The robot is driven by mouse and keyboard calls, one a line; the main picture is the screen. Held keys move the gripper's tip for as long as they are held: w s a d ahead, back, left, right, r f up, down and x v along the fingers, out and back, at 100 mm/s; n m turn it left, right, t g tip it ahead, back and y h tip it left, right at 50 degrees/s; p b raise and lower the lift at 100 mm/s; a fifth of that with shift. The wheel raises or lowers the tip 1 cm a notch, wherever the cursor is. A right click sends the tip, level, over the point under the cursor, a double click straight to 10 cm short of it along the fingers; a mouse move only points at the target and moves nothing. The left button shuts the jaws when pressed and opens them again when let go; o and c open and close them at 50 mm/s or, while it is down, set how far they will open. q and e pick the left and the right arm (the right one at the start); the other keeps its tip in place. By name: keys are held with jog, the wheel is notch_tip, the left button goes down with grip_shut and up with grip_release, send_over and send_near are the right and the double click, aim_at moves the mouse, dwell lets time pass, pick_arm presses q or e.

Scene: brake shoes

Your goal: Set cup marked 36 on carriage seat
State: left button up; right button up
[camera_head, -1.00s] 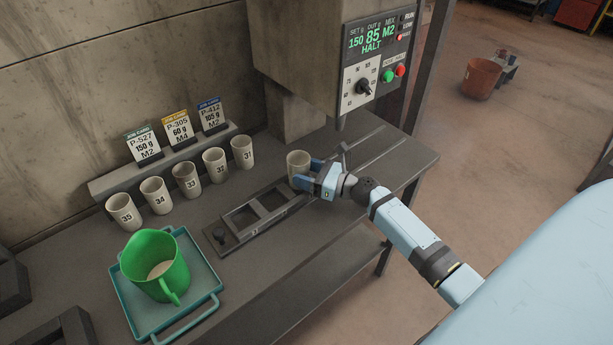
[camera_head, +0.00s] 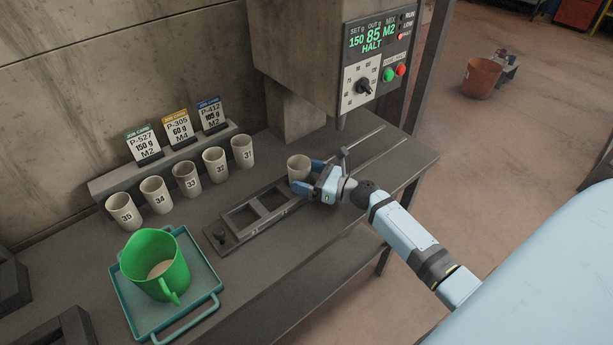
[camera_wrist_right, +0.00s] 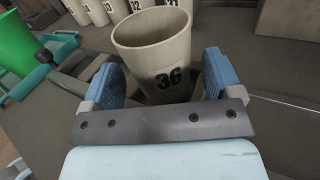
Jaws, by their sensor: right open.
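Several numbered cups, 31 to 35 (camera_head: 187,180), stand in a row behind the carriage. A green jug (camera_head: 176,262) stands in a teal tray (camera_head: 205,275) at the left. The dispensing machine (camera_head: 300,45) overhangs the bench. Job cards (camera_head: 178,131) stand at the back.

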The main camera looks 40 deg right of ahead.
jog(key=b+v, duration=0.1)
jog(key=v, duration=1)
jog(key=shift+f, duration=0.15)
jog(key=shift+s+d, duration=0.35)
jog(key=shift+s, duration=0.05)
